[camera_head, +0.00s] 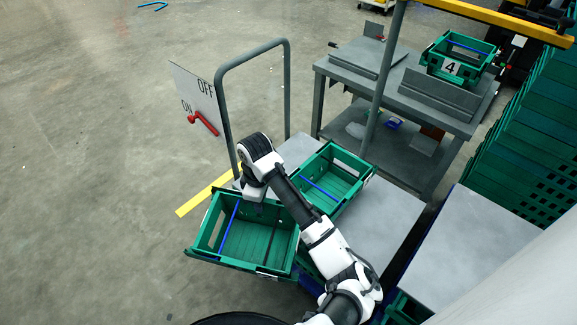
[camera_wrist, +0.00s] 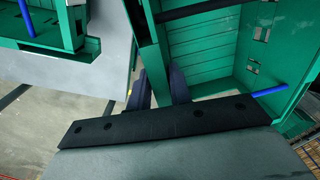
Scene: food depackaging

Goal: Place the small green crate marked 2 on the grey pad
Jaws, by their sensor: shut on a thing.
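My gripper (camera_head: 252,205) is shut on the far wall of a green crate (camera_head: 279,268) at the front left in the head view. In the wrist view my two dark fingers (camera_wrist: 162,88) straddle the wall of this crate (camera_wrist: 204,56). The crate looks empty, with a blue bar across it, and sticks out past the cart's left side. No number shows on it. A grey pad-like slab (camera_head: 362,57) lies on the grey table at the back; another slab (camera_head: 440,92) lies in front of the crate marked 4.
A second empty green crate (camera_head: 335,178) stands on the grey cart (camera_head: 380,220), close to the held one. The crate marked 4 (camera_head: 450,68) is on the back table (camera_head: 340,70). The cart's tall handle (camera_head: 220,110) and a post (camera_head: 383,75) rise nearby. Stacked crates (camera_head: 525,150) line the right.

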